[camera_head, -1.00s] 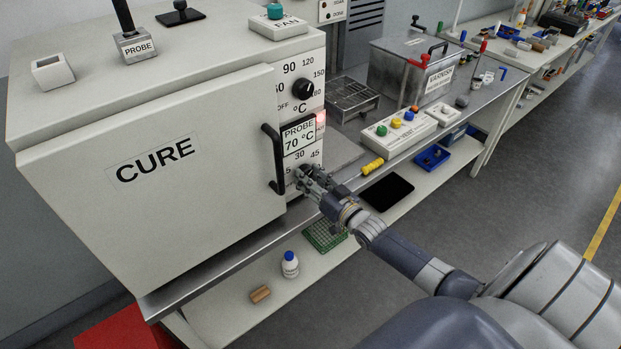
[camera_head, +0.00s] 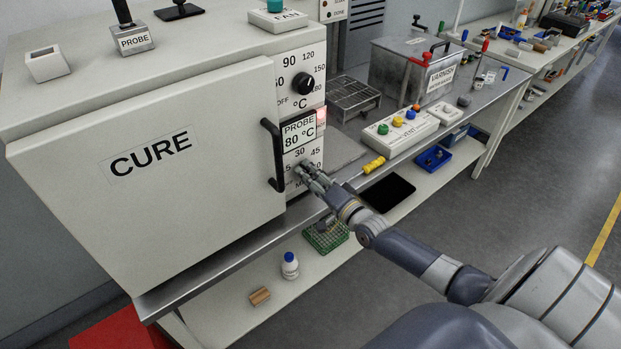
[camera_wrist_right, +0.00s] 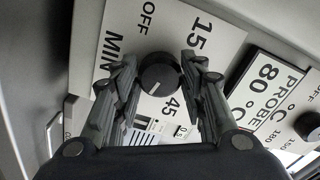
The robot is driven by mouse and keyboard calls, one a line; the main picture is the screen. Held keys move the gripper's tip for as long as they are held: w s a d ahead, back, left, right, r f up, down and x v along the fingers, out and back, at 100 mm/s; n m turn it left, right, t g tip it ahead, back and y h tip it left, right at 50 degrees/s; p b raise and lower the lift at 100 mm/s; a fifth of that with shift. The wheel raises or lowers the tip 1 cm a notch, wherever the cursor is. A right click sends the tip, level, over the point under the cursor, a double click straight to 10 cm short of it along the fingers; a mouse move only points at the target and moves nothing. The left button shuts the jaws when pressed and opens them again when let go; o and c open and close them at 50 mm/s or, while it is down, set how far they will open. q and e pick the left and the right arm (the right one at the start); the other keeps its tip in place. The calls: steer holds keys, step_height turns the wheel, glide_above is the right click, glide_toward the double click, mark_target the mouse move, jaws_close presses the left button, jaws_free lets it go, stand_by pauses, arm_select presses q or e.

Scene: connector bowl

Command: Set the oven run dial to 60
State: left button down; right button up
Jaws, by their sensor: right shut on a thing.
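The run dial (camera_wrist_right: 160,74) is a round black knob on the oven's white panel, marked OFF, 15, 30, 45 and MIN. In the right wrist view it sits between the fingers of my right gripper (camera_wrist_right: 160,78), which is shut on it. A white pointer line on the knob slants toward the lower left; the fingers cover part of the scale, and I cannot see a 60. In the head view my right gripper (camera_head: 304,172) reaches the lower panel of the CURE oven (camera_head: 60,165) and hides the dial. My left gripper is out of view.
The black door handle (camera_head: 273,155) stands just left of my right gripper. Above are the PROBE display (camera_head: 299,140), reading 80 °C, a lit red lamp (camera_head: 321,117) and the temperature dial (camera_head: 303,83).

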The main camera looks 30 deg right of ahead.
steer(key=shift+f+m+b, duration=0.1)
steer(key=shift+m+b, duration=0.2)
steer(key=shift+m, duration=0.8)
steer(key=shift+a, duration=0.1)
steer(key=o, duration=1.1)
steer(key=shift+c, duration=0.2)
steer(key=shift+s, duration=0.1)
steer(key=s+d, duration=0.1)
steer(key=s, duration=1)
steer(key=shift+s, duration=0.4)
